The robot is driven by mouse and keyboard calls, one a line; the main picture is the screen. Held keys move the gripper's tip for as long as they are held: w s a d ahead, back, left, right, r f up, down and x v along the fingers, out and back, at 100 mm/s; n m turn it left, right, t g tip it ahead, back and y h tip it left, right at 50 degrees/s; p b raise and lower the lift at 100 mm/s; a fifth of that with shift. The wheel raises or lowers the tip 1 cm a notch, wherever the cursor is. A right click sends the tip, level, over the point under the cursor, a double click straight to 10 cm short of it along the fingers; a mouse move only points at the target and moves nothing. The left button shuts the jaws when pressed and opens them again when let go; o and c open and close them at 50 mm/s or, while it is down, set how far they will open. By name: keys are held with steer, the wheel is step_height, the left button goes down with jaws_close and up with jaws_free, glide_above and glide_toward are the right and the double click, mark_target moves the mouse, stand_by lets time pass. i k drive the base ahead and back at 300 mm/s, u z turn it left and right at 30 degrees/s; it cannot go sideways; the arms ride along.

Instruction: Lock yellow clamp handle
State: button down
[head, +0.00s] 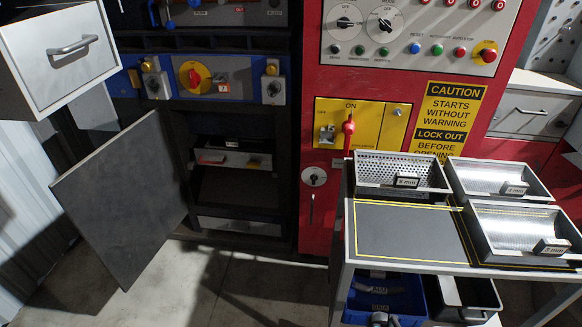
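A blue panel (222,88) sits in the dark cabinet left of the red cabinet. A grey metal bracket with a yellow knob (147,66) is at its left end. A similar bracket with a yellow knob (271,69) is at its right end. These look like clamps; whether either is locked is too small to tell. A yellow disc with a red rotary handle (193,76) is between them. A yellow switch plate with a red lever (349,128) is on the red cabinet; the lever points up towards ON. My gripper is not in view.
A grey door (122,200) stands open at the left, below a white drawer unit (62,60). A cart (400,235) with several metal trays stands at the right, in front of the red cabinet (312,225). Bare floor (225,285) lies between door and cart.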

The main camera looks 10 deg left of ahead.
mark_target(252, 164)
steer(key=z, duration=0.45)
steer(key=k, duration=1.4)
steer(key=u, duration=1.05)
steer(key=i, duration=1.75)
